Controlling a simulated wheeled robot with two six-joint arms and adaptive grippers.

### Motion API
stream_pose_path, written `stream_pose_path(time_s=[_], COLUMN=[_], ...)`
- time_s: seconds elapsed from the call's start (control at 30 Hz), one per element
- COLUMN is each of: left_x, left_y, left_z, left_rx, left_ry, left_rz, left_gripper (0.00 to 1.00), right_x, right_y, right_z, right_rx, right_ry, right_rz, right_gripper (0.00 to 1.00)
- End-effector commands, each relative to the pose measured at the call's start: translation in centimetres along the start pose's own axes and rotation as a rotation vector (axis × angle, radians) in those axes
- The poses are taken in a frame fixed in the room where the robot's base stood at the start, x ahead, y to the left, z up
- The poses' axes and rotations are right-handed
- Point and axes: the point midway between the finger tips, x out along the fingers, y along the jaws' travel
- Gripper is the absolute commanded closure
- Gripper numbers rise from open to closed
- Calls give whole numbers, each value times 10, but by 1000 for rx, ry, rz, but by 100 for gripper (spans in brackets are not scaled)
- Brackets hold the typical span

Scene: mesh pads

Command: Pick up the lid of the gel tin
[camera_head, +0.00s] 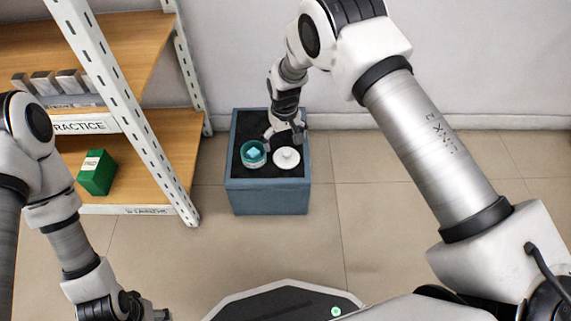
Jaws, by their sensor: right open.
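A round teal gel tin (253,155) stands uncovered on the left of the dark top of a blue-grey box stand. A pale teal piece shows inside it. A white round lid (286,158) with a small knob lies to the right of the tin, apart from it. My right gripper (285,138) is open and points down just above and behind the lid. I cannot tell whether its fingers touch anything. My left gripper (140,312) is low at the bottom left, far from the stand, partly cut off by the picture edge.
The box stand (268,196) is against the wall. A shelf rack (130,95) on the left holds a green box (96,173) and several grey blocks (50,82). The tiled floor to the right of the stand is clear.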

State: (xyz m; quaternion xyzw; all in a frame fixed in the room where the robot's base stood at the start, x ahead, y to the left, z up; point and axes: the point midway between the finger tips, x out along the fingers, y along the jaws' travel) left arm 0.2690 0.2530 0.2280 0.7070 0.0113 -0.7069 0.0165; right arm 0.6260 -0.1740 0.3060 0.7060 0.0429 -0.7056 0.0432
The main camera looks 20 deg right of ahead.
Motion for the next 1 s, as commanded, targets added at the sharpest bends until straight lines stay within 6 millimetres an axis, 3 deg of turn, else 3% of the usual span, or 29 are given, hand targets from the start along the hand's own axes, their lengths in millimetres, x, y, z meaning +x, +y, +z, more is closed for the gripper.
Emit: stream_pose_path(time_s=[0.3,0.57,0.73,0.87,0.9,1.0], left_x=[42,40,41,41,41,41], left_y=[-1,-1,-1,-1,-1,-1], left_z=[-1,-2,-2,-2,-2,-2], left_rx=[-6,-7,-7,-7,-7,-7], left_ry=[4,5,5,5,5,5], left_rz=[-1,-1,-1,-1,-1,-1], left_gripper=[37,37,37,37,37,37], right_x=[55,56,56,57,57,58], right_y=[4,4,4,4,4,4], right_z=[3,3,3,3,4,4], right_rx=[0,1,1,1,1,1], right_ry=[-2,0,0,-1,-2,-3], right_rz=[0,0,0,0,0,0], right_gripper=[0,0,57,90,96,97])
